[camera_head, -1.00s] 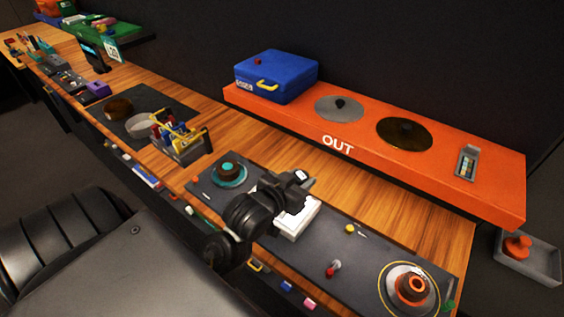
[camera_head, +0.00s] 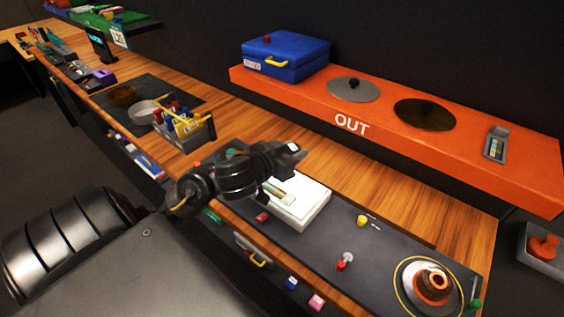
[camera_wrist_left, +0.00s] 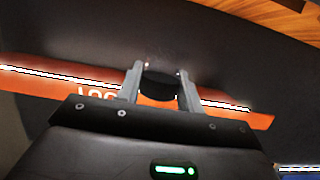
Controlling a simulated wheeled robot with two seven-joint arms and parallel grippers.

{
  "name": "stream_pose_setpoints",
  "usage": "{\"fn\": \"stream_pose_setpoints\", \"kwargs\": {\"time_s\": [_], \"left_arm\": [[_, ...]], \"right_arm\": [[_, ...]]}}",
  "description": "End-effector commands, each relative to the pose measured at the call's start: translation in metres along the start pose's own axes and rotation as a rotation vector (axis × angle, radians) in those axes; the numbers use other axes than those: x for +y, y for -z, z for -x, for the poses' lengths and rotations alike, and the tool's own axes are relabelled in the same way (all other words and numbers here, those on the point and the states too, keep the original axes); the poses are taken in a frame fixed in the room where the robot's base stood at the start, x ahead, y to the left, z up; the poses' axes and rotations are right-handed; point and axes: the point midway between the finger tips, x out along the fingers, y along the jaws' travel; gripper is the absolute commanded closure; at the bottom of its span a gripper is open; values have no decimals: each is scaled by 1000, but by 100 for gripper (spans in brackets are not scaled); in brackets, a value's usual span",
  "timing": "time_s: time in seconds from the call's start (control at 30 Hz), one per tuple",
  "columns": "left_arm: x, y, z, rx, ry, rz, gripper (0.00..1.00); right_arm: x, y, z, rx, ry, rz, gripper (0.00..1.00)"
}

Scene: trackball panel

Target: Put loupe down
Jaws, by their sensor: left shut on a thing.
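My left gripper (camera_wrist_left: 160,76) is shut on a short black cylinder, which I take to be the loupe (camera_wrist_left: 158,87), in the left wrist view. Its two grey fingers stand on either side of it. In the head view my left gripper (camera_head: 287,160) is above the back edge of a white box (camera_head: 310,214) with a small striped chart on top. I cannot clearly make out the loupe in the head view, where the wrist hides that area. My right gripper is not in view.
A dark mat (camera_head: 370,257) holds the white box, a red-based knob (camera_head: 343,262), a yellow piece (camera_head: 362,221) and an orange-ringed trackball unit (camera_head: 432,284). A tool caddy (camera_head: 184,128) stands to the left. The orange OUT shelf (camera_head: 300,96) runs behind, carrying a blue case (camera_head: 285,58).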

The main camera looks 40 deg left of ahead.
Motion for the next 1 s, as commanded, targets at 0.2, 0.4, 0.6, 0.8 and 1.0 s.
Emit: {"fn": "stream_pose_setpoints", "kwargs": {"time_s": [0.2, 0.4, 0.6, 0.8, 1.0], "left_arm": [[-31, -30, -24, -4, 3, 7, 89], [-47, -45, -38, -3, 1, 6, 89], [-51, -47, -40, -2, 1, 3, 89], [-57, -70, -51, -4, -1, 9, 89], [-58, -85, -55, -2, 0, 5, 89]], "right_arm": [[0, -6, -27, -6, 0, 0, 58], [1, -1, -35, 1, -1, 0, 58], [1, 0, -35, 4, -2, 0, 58], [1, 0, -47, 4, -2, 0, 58], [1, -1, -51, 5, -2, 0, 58]]}}
